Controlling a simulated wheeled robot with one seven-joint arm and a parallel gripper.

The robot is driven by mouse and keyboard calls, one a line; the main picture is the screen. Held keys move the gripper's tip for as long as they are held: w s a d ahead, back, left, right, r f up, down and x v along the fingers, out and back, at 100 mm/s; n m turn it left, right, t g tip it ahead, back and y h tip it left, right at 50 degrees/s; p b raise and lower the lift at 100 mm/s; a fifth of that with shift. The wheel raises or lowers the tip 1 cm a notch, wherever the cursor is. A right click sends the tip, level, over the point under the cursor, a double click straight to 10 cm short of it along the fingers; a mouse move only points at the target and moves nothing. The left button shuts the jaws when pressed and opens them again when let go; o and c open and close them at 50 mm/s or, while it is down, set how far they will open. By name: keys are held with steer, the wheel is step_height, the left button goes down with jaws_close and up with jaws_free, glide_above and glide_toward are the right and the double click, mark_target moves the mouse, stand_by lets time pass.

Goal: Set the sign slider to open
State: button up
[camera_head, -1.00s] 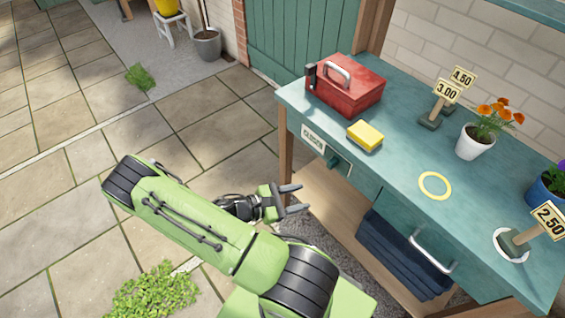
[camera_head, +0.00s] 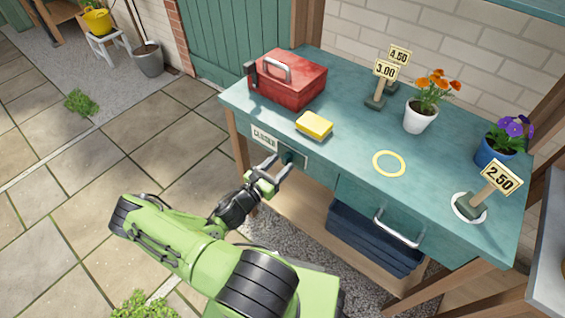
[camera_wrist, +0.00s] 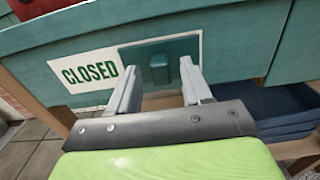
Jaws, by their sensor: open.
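The sign on the front edge of the teal bench shows a white panel (camera_wrist: 86,72) reading CLOSED at its left; it also shows in the head view (camera_head: 264,137). To its right is a teal plate with a small dark teal slider knob (camera_wrist: 159,69). My gripper (camera_head: 275,172) is open in front of the sign, its fingers pointing at the bench front. In the wrist view the knob appears between the two fingers of my gripper (camera_wrist: 160,82), near their tips. I cannot tell whether they touch it.
On the bench (camera_head: 345,150) are a red toolbox (camera_head: 290,80), a yellow sponge (camera_head: 314,125), a yellow ring (camera_head: 389,164), price signs and potted flowers. A drawer handle (camera_head: 399,228) sticks out right of the sign. Dark blue folded-looking items (camera_head: 370,243) lie below.

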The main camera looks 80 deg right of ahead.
steer(key=shift+x, duration=1.05)
jaws_close()
